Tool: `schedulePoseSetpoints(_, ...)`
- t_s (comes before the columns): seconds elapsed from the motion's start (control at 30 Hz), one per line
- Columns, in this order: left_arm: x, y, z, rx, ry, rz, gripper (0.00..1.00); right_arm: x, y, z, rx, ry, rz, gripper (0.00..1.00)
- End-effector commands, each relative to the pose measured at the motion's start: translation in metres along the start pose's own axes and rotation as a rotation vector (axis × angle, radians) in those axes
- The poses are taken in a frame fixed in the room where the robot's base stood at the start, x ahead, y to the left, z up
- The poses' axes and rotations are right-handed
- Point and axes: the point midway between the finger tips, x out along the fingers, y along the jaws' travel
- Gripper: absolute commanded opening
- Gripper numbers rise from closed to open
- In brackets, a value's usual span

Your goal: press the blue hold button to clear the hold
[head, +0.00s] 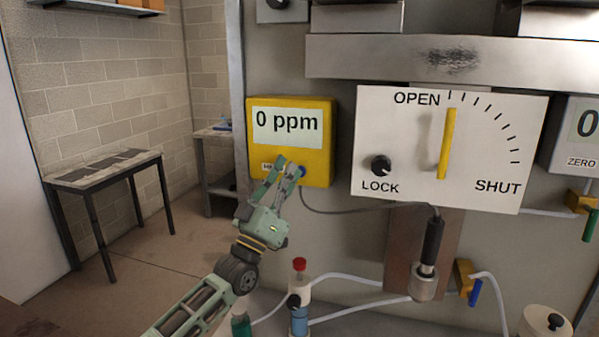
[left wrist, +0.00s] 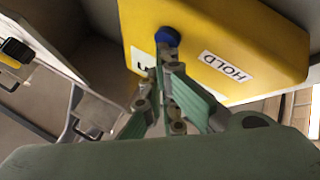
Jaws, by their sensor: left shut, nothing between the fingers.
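The yellow gas meter box (head: 325,150) hangs on the grey wall panel, and its display (head: 288,126) reads "0 ppm". Its blue hold button (head: 301,171) is at the lower middle of its face, partly covered by my fingers. My left gripper (head: 288,164) is shut and empty, with its tips at the button. In the left wrist view the blue button (left wrist: 167,35) shows just beyond the fingertips (left wrist: 166,54), beside the "HOLD" label (left wrist: 225,66). I cannot tell whether the tips touch it. My right gripper is not in view.
Right of the meter is a white panel (head: 400,135) with a yellow lever (head: 446,145) and a black LOCK knob (head: 380,165). A cable (head: 350,210) runs below the meter. Pipes and a red-topped valve (head: 299,265) stand lower. A table (head: 105,168) is at left.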

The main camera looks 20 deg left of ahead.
Motion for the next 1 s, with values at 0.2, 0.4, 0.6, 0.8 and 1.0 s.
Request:
schedulePoseSetpoints(0.2,-0.004,0.003,-0.003,0.001,0.000,-0.001,0.00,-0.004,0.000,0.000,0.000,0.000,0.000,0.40)
schedulePoseSetpoints(0.4,-0.005,0.003,-0.004,0.000,0.000,-0.001,0.00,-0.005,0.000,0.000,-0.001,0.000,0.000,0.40)
schedulePoseSetpoints(0.6,-0.015,0.013,-0.014,-0.001,-0.002,-0.001,0.00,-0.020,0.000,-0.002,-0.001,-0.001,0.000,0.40)
schedulePoseSetpoints(0.8,-0.029,0.023,-0.024,-0.001,-0.002,-0.001,0.00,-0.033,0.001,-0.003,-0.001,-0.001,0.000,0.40)
schedulePoseSetpoints(1.0,-0.042,0.032,-0.032,0.000,-0.001,-0.001,0.00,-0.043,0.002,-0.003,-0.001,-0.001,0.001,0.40)
